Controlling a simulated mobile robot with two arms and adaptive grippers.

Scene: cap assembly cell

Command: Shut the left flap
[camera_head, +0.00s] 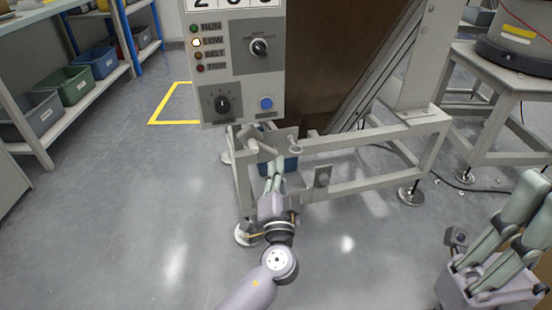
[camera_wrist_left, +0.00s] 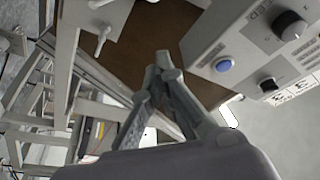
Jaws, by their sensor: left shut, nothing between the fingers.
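My left gripper (camera_head: 275,167) is shut and empty. It reaches in low under the control panel (camera_head: 243,60), in front of a small grey bracket-like part with round knobs (camera_head: 296,149) on the machine frame. In the left wrist view its fingertips (camera_wrist_left: 163,58) meet in front of a brown panel (camera_wrist_left: 150,35). I cannot tell for sure which part is the left flap; the gripper hides some of that area. Whether the fingers touch anything is unclear. My right gripper (camera_head: 535,207) is at the lower right, its fingers apart, over the floor and away from the machine.
The panel carries knobs, lamps and a blue button (camera_head: 266,103). A grey frame (camera_head: 370,180) on round feet stands to the right of the left gripper. A shelf with several bins (camera_head: 70,85) is at the left. The floor in front is clear.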

